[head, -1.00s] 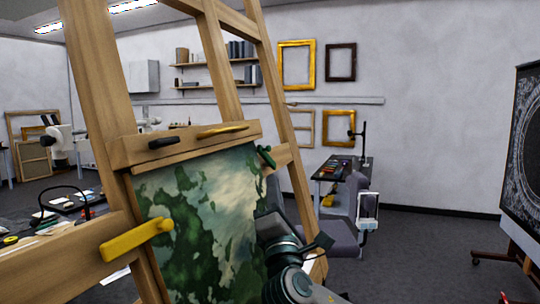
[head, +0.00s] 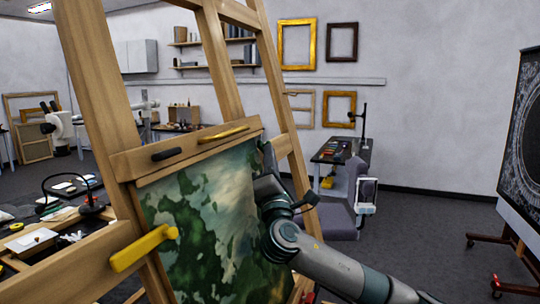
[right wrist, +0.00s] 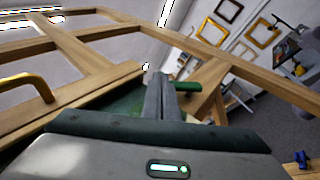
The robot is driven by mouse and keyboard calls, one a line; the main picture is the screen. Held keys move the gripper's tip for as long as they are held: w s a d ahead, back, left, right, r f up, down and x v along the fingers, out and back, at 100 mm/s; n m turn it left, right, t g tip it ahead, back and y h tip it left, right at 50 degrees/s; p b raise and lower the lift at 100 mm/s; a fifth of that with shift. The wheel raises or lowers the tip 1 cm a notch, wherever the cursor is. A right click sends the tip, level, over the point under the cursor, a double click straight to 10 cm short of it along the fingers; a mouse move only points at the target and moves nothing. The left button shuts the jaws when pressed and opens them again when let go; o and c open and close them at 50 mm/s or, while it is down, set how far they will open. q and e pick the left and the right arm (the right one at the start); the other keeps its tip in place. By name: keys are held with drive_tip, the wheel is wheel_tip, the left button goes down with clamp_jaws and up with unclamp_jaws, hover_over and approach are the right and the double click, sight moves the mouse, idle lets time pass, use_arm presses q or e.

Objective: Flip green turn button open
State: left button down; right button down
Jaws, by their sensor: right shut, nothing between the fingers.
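The green turn button (right wrist: 188,87) shows in the right wrist view as a short rounded bar at the easel's side, just right of my fingertips. I cannot tell whether they touch. In the head view it is mostly or fully hidden behind my gripper. My right gripper (head: 268,160) is shut and empty, at the upper right corner of the painting; its fingers also show in the right wrist view (right wrist: 161,94). The landscape painting (head: 205,215) stands on the wooden easel. My left gripper is not in view.
A yellow turn button (head: 144,248) is at the painting's left edge. A black one (head: 167,154) and an ochre one (head: 223,135) are on the easel's top bar (head: 185,150). A grey chair (head: 340,215) stands behind my right arm.

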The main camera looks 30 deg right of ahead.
drive_tip(key=shift+w+d+r, duration=0.1)
drive_tip(key=shift+w+r, duration=0.2)
drive_tip(key=shift+r, duration=0.25)
drive_tip(key=shift+w+r, duration=0.25)
drive_tip(key=shift+r, duration=0.25)
drive_tip(key=shift+f, duration=0.1)
